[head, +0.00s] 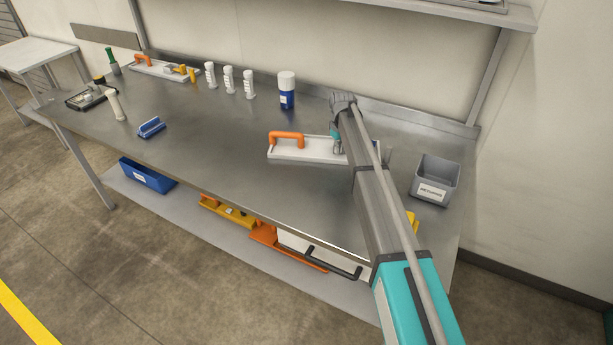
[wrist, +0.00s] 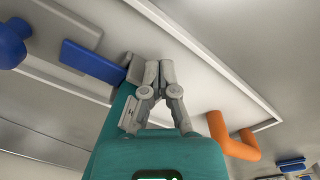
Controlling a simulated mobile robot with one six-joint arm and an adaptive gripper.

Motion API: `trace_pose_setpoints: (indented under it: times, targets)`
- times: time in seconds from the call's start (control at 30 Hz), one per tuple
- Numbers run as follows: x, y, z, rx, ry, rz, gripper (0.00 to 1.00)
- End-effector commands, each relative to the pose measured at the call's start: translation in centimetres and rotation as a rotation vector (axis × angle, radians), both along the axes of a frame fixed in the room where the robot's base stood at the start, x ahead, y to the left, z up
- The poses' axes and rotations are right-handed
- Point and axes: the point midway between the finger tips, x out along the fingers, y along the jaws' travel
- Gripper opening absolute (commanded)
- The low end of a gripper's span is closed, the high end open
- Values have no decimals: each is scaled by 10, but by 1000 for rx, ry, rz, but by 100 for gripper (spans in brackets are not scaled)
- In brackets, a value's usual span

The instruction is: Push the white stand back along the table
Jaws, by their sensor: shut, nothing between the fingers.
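The white stand (head: 300,153) is a flat, rimmed white base with an orange handle (head: 287,135) at its left end. It lies on the steel table (head: 215,140), right of the middle. My arm hides its right part in the head view. My gripper (head: 339,150) points down at the stand. In the wrist view the gripper (wrist: 160,64) is shut and empty, with its fingertips in front of the white base (wrist: 205,70). The orange handle (wrist: 235,140) is to their right and a blue block (wrist: 93,62) to their left. I cannot tell whether the fingertips touch the stand.
A grey bin (head: 435,180) stands to the right. A blue bottle with a white cap (head: 287,92) and several white pieces (head: 229,79) stand at the back. Another white base with an orange handle (head: 160,70) lies back left. A blue piece (head: 151,127) lies front left. The middle is clear.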

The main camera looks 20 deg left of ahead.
Motion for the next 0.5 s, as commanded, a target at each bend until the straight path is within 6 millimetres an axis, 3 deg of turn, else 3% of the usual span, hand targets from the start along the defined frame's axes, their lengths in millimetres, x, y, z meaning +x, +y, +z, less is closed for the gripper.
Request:
trace_pose_setpoints:
  times: [0.5]
  targets:
    - [19,-1,0,0,0,0,0]
